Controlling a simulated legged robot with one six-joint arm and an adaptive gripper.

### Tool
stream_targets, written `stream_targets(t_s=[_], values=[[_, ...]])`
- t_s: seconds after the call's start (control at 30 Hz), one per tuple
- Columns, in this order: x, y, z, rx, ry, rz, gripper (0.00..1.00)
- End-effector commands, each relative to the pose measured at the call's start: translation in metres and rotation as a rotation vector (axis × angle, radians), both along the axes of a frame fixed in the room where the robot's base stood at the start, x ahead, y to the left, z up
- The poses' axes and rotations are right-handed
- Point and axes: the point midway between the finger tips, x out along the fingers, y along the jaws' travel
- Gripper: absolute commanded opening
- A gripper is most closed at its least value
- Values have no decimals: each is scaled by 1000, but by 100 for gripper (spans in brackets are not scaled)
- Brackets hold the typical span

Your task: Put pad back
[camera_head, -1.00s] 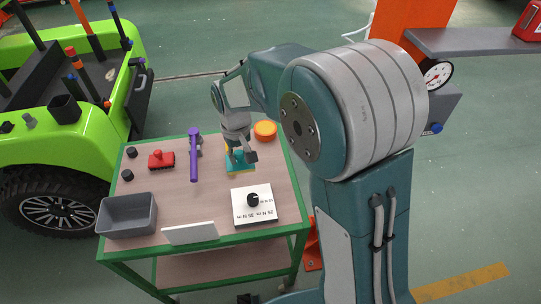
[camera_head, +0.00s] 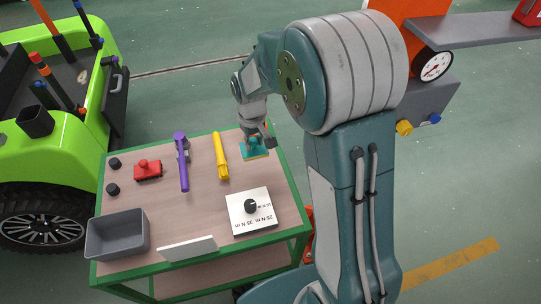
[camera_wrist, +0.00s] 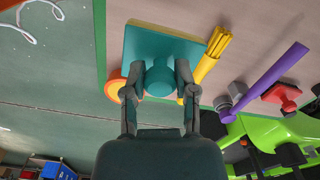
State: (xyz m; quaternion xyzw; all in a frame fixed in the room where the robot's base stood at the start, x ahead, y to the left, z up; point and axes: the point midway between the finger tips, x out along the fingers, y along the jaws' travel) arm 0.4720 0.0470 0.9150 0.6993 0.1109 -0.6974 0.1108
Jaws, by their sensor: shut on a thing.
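The pad (camera_head: 256,151) is a teal square block with a yellow underside and a round teal knob. It appears over the back right of the cart top (camera_head: 200,218), near the green right edge. My gripper (camera_head: 256,143) is shut on the pad's knob. In the wrist view the two fingers of my gripper (camera_wrist: 157,73) close on both sides of the knob, with the pad (camera_wrist: 165,42) beyond them. Its height above the cart top is hard to judge.
A yellow tool (camera_head: 220,158), a purple tool (camera_head: 181,160) and a red part (camera_head: 147,171) lie left of the pad. A grey bin (camera_head: 117,235) and a white dial plate (camera_head: 251,212) are nearer the front. An orange round part (camera_wrist: 115,90) is beside the pad.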

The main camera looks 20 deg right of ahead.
Motion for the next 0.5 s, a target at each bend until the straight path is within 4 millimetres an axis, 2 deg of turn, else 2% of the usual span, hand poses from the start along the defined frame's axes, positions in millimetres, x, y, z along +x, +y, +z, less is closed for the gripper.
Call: stream_targets(t_s=[0.2,0.5], values=[[3,-31,-38,0,3,-3,0],[5,-50,-59,1,0,-2,0]])
